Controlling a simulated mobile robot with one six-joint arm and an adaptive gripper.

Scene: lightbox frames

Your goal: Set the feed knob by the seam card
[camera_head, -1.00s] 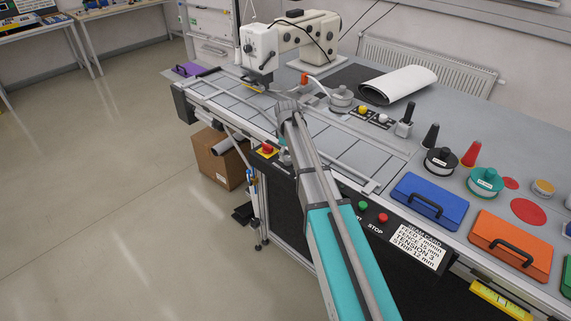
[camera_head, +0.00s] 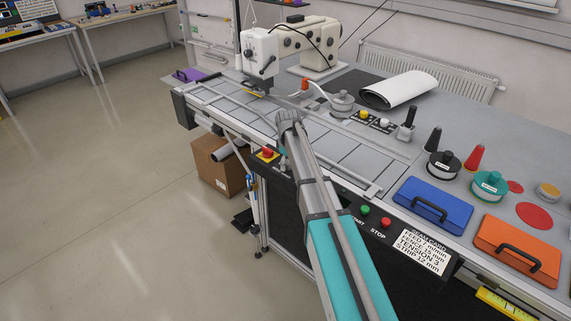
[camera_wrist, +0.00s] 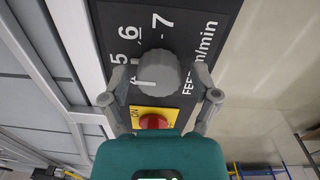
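The grey feed knob (camera_wrist: 160,75) sits on a black panel marked "FEED m/min" in the wrist view. The numbers 5, 6 and 7 show around it. My gripper (camera_wrist: 160,82) is open, with a finger on each side of the knob and gaps visible. In the head view my gripper (camera_head: 288,122) is at the table's front edge and the knob is hidden. The white seam card (camera_head: 424,252) lists feed, fence, tension 3 and strip; its feed digit is too small to read surely.
A red stop button on yellow (camera_wrist: 152,120) lies close below the knob; it also shows in the head view (camera_head: 267,154). Green (camera_head: 365,210) and red (camera_head: 386,222) buttons are left of the card. A sewing machine (camera_head: 262,52) stands behind. The floor at left is clear.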

